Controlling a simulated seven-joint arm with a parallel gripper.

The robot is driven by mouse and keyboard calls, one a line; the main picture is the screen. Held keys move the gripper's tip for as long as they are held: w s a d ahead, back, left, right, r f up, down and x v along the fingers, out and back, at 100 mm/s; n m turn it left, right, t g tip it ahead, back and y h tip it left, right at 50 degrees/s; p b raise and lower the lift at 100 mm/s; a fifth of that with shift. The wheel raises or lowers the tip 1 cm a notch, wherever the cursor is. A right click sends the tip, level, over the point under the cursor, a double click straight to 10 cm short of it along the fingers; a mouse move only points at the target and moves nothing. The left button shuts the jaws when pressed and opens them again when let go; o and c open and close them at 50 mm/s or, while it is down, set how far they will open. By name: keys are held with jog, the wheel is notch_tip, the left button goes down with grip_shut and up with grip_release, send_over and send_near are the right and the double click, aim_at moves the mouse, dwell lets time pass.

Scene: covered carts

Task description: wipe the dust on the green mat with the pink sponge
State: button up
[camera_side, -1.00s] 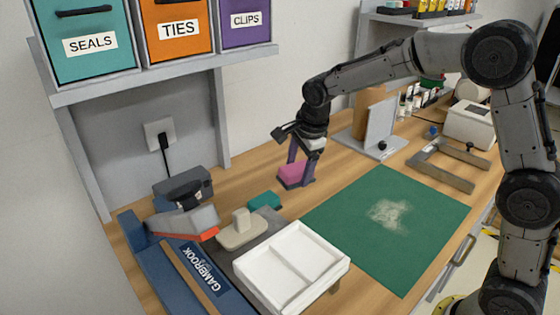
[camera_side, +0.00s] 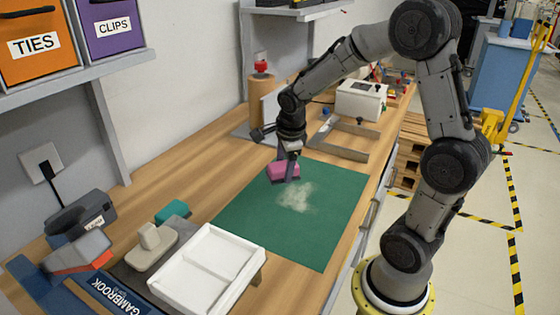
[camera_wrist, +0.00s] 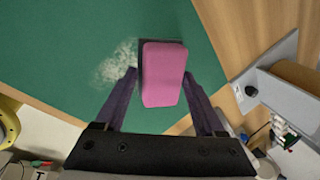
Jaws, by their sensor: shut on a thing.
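The pink sponge (camera_side: 284,171) is between the purple fingers of my gripper (camera_side: 287,172), which is shut on it. It is over the far part of the green mat (camera_side: 255,225), beside the dust. The pale dust patch (camera_side: 296,197) lies on the mat, just in front of the sponge in the side view. In the wrist view, the sponge (camera_wrist: 163,75) sits between my fingertips, and the dust (camera_wrist: 118,65) shows to its left. A dark strip shows along the sponge's edge there. I cannot tell whether the sponge touches the mat.
A white divided tray (camera_side: 207,268) stands left of the mat, with a beige block-handled tool (camera_side: 150,247) and a teal sponge (camera_side: 172,211) beyond it. The mat's near part is bare.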

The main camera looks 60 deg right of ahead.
jog(key=shift+f, duration=2.35)
jog(key=shift+s+f, duration=0.55)
jog(key=shift+s, duration=5.2)
jog(key=shift+w+d, duration=0.2)
jog(key=shift+d, duration=0.9)
jog(key=shift+w+a, duration=0.1)
jog(key=shift+w, duration=5.6)
jog(key=shift+s+d, duration=0.1)
jog(key=shift+d, duration=0.85)
jog(key=shift+s+d, duration=0.15)
jog(key=shift+s, duration=5.45)
jog(key=shift+s+d, duration=0.1)
jog(key=shift+s, duration=0.1)
jog(key=shift+d, duration=0.8)
jog(key=shift+w, duration=5.75)
jog(key=shift+w+d+r, duration=0.1)
jog(key=shift+r, duration=3.95)
